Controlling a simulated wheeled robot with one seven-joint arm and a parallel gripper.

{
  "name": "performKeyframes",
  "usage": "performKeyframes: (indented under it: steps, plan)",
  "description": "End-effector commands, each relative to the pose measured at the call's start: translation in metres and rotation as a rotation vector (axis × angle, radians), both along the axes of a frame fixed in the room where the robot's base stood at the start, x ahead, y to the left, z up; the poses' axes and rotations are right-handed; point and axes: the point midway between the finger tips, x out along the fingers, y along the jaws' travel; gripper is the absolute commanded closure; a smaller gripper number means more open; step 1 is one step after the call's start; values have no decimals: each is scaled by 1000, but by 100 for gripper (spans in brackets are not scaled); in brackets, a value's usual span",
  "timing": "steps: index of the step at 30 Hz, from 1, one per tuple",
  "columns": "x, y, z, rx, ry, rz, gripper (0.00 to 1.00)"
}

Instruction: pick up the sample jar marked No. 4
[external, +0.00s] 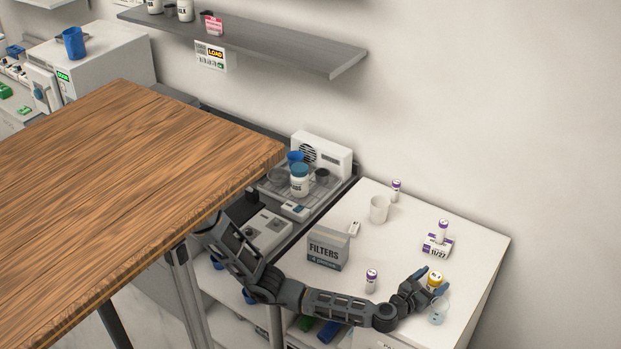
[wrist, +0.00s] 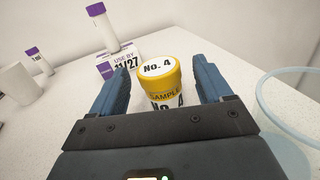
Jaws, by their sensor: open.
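The sample jar marked No. 4 (wrist: 160,85) has a yellow lid with a white label and a yellow band reading SAMPLE. It stands upright on the white table (external: 395,240). In the external view the jar (external: 435,280) is at the right end of my arm. My gripper (wrist: 158,90) is open, with one blue finger on each side of the jar. A narrow gap shows between the jar and each finger. In the external view my gripper (external: 428,281) partly covers the jar. The jar's base is hidden behind the gripper body in the wrist view.
Behind the jar is a USE BY 11/27 box (external: 437,245) with a purple-capped vial (external: 442,230) on it. Other vials (external: 396,190) (external: 371,281), a white cup (external: 380,209) and a FILTERS box (external: 327,250) stand left.

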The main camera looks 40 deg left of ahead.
Motion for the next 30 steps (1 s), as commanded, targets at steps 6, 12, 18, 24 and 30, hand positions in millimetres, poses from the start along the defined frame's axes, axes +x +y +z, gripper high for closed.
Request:
performKeyframes:
  steps: [6, 12, 18, 24, 30]
  plan:
    - [29, -7, 1, 1, 0, 2, 21]
    - [33, -9, 0, 1, 0, 0, 21]
    - [33, -8, 0, 1, 0, 0, 30]
    - [33, -8, 0, 1, 0, 0, 49]
    - [33, -8, 0, 1, 1, 0, 68]
